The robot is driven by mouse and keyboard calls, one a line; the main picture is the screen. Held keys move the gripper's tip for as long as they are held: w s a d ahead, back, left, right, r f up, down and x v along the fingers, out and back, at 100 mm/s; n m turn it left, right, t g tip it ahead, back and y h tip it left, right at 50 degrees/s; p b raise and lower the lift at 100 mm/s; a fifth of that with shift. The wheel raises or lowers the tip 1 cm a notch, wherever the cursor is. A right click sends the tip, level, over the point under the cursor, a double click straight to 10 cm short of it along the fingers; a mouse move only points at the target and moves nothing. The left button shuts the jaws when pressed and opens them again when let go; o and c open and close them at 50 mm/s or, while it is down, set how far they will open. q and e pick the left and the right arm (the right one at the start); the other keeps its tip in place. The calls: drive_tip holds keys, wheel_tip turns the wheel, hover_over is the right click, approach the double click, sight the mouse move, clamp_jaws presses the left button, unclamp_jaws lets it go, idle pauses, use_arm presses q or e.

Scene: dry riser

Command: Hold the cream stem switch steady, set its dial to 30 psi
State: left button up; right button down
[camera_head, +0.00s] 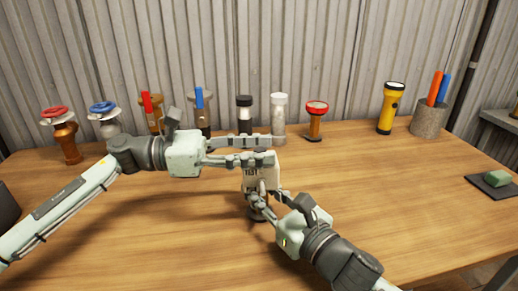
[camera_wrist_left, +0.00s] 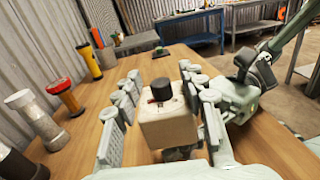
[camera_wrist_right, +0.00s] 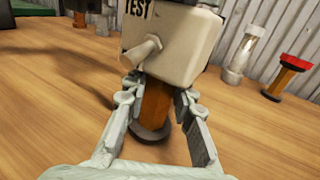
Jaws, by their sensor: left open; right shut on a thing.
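The cream stem switch (camera_head: 262,177) stands upright at the middle of the table, a cream box marked TEST on a brown stem (camera_wrist_right: 155,106) with a dark round foot. Its black dial (camera_wrist_left: 161,90) shows on top in the left wrist view, with a small red part; I cannot read its setting. My right gripper (camera_wrist_right: 158,97) is shut on the stem below the box. My left gripper (camera_head: 272,150) is open at the top of the box, its fingers apart on either side of it in the left wrist view. In the head view the left fingers hide the dial.
Along the back stand red (camera_head: 56,127) and blue (camera_head: 104,115) handwheel valves, red and blue lever valves, several small posts, a yellow flashlight (camera_head: 389,108) and a grey cup (camera_head: 428,119) of markers. A dark pad (camera_head: 478,183) lies right. The front table is clear.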

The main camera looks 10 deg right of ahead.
use_arm(q)
drive_tip(key=shift+d, duration=0.2)
drive_tip(key=shift+c, duration=0.2)
clamp_jaws()
drive_tip(key=shift+w+m+g, duration=0.1)
drive_tip(key=shift+m+g, duration=0.5)
drive_tip(key=shift+g, duration=0.3)
drive_tip(key=shift+m+g+y, duration=0.6)
drive_tip(key=shift+m+g, duration=0.4)
drive_tip(key=shift+g, duration=0.5)
drive_tip(key=shift+o, duration=0.2)
unclamp_jaws()
drive_tip(key=shift+a, duration=0.1)
